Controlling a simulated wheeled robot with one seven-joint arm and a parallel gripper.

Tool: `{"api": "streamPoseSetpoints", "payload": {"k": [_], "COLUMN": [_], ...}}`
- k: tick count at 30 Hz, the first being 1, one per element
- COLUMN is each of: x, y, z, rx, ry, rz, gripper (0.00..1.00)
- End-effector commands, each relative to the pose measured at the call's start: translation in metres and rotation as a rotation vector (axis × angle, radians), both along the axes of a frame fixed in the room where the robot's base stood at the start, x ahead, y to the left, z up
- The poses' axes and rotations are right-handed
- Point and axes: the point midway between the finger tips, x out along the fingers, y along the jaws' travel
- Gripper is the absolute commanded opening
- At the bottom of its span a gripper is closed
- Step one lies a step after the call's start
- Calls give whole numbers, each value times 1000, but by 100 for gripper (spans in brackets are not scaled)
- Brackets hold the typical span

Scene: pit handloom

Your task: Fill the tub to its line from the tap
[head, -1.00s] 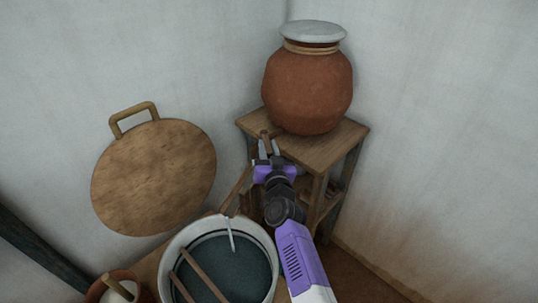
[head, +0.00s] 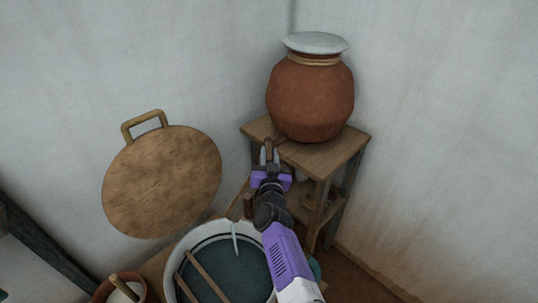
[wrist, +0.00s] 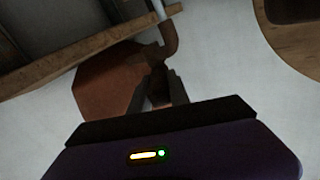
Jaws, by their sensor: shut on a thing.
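The white tub (head: 190,237) stands at the bottom of the head view, with dark teal water (head: 230,275) in it. A dark line runs around its inner wall, and the water surface looks slightly below it. A brown clay pot (head: 310,98) stands on a wooden stand (head: 335,150). My gripper (head: 269,153) is at the pot's front, shut on the brown tap handle (head: 268,143). In the wrist view, the gripper (wrist: 158,90) holds the handle below a bent brown spout (wrist: 168,38). A pale streak, apparently running water (head: 235,238), drops into the tub.
Two wooden sticks (head: 205,275) lie across the tub. A round wooden board with a handle (head: 162,180) is against the left wall. A small brown pot (head: 143,289) stands left of the tub. Walls close in behind the stand.

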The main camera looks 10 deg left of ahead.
Motion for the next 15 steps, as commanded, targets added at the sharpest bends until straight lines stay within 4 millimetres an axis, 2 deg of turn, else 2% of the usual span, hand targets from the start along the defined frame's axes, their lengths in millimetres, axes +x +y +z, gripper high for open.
{"api": "streamPoseSetpoints", "payload": {"k": [1,3,4,15], "x": [-1,-1,-1,-3], "y": [1,1,1,1], "z": [-1,-1,-1,0], "rx": [-1,-1,-1,0], "ry": [2,2,2,2], "rz": [3,3,3,2], "gripper": [28,42,44,44]}}
